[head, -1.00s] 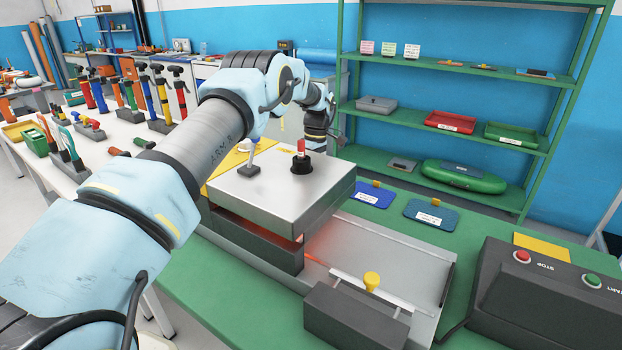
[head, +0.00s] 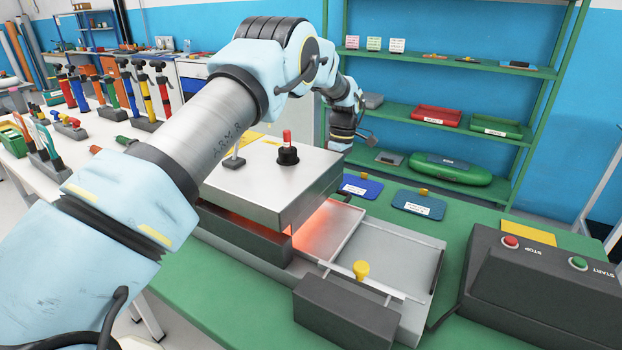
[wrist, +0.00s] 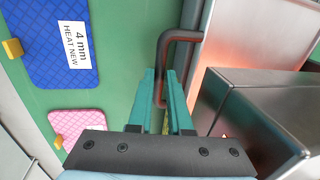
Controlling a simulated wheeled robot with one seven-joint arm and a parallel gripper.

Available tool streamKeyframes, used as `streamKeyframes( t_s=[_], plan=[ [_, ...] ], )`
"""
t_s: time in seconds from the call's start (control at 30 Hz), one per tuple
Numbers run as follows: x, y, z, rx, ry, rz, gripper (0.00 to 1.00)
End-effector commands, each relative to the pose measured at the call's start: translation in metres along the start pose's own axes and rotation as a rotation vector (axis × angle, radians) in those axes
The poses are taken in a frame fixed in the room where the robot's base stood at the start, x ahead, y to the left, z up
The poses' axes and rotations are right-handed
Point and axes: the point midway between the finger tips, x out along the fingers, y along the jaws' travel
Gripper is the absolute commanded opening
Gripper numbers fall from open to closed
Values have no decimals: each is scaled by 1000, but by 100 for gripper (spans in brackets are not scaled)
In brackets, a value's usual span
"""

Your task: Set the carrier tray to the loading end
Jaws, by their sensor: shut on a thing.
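The carrier tray (head: 338,232) is a shallow grey metal tray with a raised rim. It sticks out partly to the right from under the steel press (head: 265,185), in an orange glow; the rest of it is hidden under the press. In the wrist view, the tray's metal (wrist: 250,40) lies at the upper right and a dark bent handle (wrist: 180,36) comes off its side. My gripper (wrist: 162,85) has its green fingers shut on this handle. In the head view the fingers are hidden behind the press, on its far side.
A dark block with a yellow knob (head: 361,269) stands at the bed's near edge. The grey bed (head: 412,258) right of the tray is bare. The control box (head: 520,275) is further right. Blue pads (head: 418,204) lie behind, and a pink pad (wrist: 76,123) shows in the wrist view.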

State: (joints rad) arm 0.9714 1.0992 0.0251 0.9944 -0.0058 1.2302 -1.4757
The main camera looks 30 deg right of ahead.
Motion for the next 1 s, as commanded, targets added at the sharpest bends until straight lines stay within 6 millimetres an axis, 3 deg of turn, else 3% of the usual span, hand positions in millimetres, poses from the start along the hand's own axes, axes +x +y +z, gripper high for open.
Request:
streamKeyframes(
  t_s=[0.03, 0.2, 0.5, 0.7, 1.0],
  plan=[
    [1, 0, 21, 7, 1, 1, 0],
    [0, -1, 79, 6, 1, 2, 0],
    [0, -2, 155, 4, -1, 2, 0],
    [0, -2, 181, 2, -2, 1, 0],
    [-1, -2, 192, 1, -3, 2, 0]
  ],
)
